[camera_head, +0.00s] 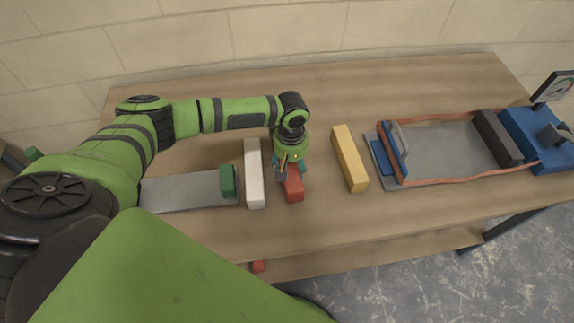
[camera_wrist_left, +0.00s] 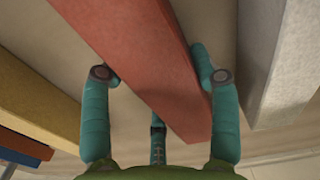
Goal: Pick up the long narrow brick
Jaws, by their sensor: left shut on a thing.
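My left gripper (camera_head: 290,176) reaches down over a red brick (camera_head: 294,194) between the white and yellow bricks. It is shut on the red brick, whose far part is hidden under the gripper. In the left wrist view the teal fingers (camera_wrist_left: 162,74) lie on both sides of the red brick (camera_wrist_left: 150,50). I cannot tell if the brick is clear of the table. A long narrow white brick (camera_head: 254,175) stands just left of it. A yellow brick (camera_head: 350,160) lies to the right, apart from it. My right gripper is not in view.
A small green block (camera_head: 227,180) sits on a grey plate (camera_head: 185,192) at the left. A grey board (camera_head: 445,150) with orange hose, a dark block (camera_head: 497,138) and blue parts fills the right. The wooden table (camera_head: 310,90) is clear at the back, towards the block wall.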

